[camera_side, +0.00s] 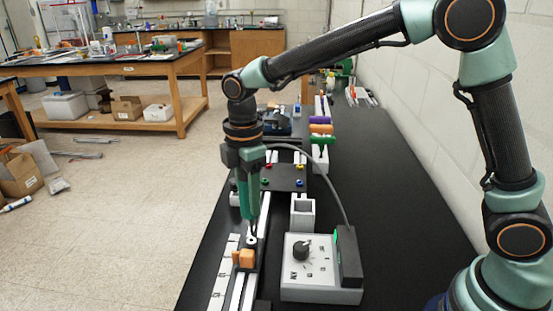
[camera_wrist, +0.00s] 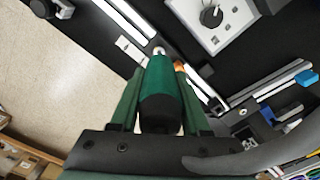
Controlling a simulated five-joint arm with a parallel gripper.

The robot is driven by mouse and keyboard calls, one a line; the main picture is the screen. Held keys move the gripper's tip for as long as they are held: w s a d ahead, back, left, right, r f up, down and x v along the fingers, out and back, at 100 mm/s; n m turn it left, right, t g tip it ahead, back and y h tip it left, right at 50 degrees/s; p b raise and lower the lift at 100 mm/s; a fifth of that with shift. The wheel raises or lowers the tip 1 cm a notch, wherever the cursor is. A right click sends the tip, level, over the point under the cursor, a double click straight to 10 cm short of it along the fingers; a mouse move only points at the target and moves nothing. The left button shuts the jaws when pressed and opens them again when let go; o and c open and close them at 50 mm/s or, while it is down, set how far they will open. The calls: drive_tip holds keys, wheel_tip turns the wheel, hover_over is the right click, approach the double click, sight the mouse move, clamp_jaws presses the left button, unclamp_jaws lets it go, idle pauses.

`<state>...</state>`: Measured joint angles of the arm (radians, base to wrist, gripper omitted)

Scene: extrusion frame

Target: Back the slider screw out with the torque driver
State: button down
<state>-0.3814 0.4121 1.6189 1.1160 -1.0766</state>
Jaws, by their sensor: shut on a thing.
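My gripper (camera_side: 249,205) points down over the rail and is shut on the green torque driver (camera_wrist: 161,82). The driver stands between the two green fingers, and its bright tip (camera_wrist: 159,51) shows beyond them in the wrist view. In the side view the tip is down at the orange-and-black slider (camera_side: 244,258) on the light rail (camera_side: 236,290). A bit of orange (camera_wrist: 179,67) shows beside the driver in the wrist view. The slider screw is hidden or too small to make out, so I cannot tell whether the tip touches it.
A grey control box (camera_side: 318,287) with a black knob (camera_side: 302,250) and a dark upright unit (camera_side: 348,257) stands right of the rail. A grey cable (camera_side: 328,180) arches behind my gripper. A pale square holder (camera_side: 303,213) and a dark plate with coloured knobs (camera_side: 287,178) stand behind.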

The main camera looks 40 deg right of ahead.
drive_tip(key=shift+w+r, duration=0.1)
drive_tip(key=shift+r, duration=0.15)
drive_tip(key=shift+r, duration=1.4)
